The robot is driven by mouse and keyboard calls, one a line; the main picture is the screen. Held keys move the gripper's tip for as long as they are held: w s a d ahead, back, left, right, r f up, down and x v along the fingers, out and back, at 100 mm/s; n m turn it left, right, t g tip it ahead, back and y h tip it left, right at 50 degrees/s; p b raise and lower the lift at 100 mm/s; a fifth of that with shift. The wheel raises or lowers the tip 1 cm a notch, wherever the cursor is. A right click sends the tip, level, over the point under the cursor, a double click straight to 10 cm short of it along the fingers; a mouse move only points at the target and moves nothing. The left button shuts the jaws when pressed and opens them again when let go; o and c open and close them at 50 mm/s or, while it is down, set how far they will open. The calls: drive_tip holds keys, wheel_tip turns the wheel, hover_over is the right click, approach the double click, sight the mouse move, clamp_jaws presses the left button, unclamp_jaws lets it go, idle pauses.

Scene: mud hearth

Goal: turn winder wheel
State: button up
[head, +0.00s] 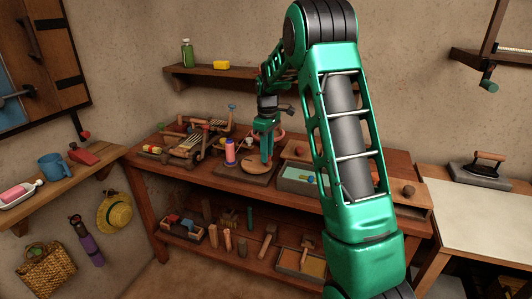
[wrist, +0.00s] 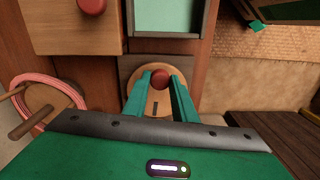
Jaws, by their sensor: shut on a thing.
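The winder wheel (head: 254,167) is a flat wooden disc lying on a dark base on the workbench. In the wrist view the wheel (wrist: 151,98) shows between my fingers, with a dark slot or mark on it. A round red knob (wrist: 160,78) stands near its far edge. My gripper (head: 266,158) points down over the wheel. In the wrist view my gripper (wrist: 160,84) has its two green fingers on either side of the red knob and is shut on it. In the head view the knob is hidden by the gripper.
A pink-wound reel (wrist: 40,97) with wooden handles stands close by on the bench (head: 215,176). A pale green open tray (head: 296,182) sits right of the wheel.

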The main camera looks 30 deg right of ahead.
sight(251, 168)
drive_tip(key=m, duration=0.1)
drive_tip(key=a+m, duration=0.1)
drive_tip(key=m, duration=0.1)
drive_tip(key=shift+s+a+r+m, duration=0.1)
drive_tip(key=shift+s+a+m, duration=0.05)
drive_tip(key=shift+a+m, duration=0.15)
drive_tip(key=a+m, duration=0.1)
drive_tip(key=m, duration=0.1)
drive_tip(key=a+m, duration=0.1)
drive_tip(key=m, duration=0.3)
drive_tip(key=a+m, duration=0.1)
drive_tip(key=m, duration=0.1)
drive_tip(key=w+m, duration=0.1)
drive_tip(key=m, duration=0.1)
drive_tip(key=shift+a, duration=0.35)
drive_tip(key=shift+w+a+m, duration=0.25)
drive_tip(key=shift+m, duration=0.7)
drive_tip(key=shift+w+a+m, duration=0.2)
drive_tip(key=shift+w+m, duration=0.05)
drive_tip(key=shift+m, duration=0.7)
drive_tip(key=o, duration=1)
drive_tip(key=shift+o, duration=0.2)
drive_tip(key=shift+s, duration=0.1)
